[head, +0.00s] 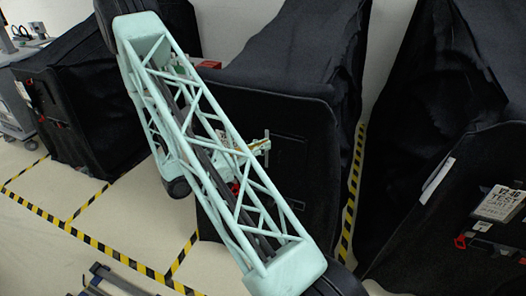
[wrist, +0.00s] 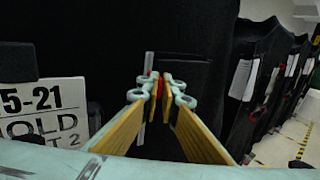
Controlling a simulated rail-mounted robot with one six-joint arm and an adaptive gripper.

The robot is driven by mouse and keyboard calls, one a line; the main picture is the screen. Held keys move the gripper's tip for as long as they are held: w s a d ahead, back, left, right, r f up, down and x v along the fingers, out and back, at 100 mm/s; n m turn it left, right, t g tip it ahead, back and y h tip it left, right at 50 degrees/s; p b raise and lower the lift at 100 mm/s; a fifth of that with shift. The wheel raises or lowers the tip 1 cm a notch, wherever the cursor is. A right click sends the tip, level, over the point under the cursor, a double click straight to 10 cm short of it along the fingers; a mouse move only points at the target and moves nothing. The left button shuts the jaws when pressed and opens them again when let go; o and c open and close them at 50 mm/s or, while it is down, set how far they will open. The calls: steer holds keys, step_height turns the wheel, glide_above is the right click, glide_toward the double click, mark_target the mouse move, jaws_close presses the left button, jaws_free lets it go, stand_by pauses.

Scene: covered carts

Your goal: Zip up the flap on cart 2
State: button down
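Cart 2 is the black-covered cart (head: 290,120) in the middle of the head view, partly hidden behind my arm. In the wrist view its white sign (wrist: 45,112) at the left reads "5-21", "HOLD" and a "2", partly cut off. My gripper (wrist: 161,84) points at the dark front of the cover (wrist: 110,60), its fingertips close together with a narrow gap. Something small and red shows between the tips; I cannot tell whether it is gripped. A thin grey vertical strip (wrist: 149,62) stands just left of the tips. No zip line can be made out on the dark cloth.
Another black-covered cart (head: 440,150) with a white test sign (head: 499,204) and red latches stands at the right. One more covered cart (head: 75,100) stands at the left.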

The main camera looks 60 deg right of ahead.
steer(key=shift+r+p, duration=0.3)
steer(key=shift+r, duration=0.95)
steer(key=c, duration=2.9)
jaws_free()
steer(key=shift+a, duration=0.1)
steer(key=shift+v, duration=6)
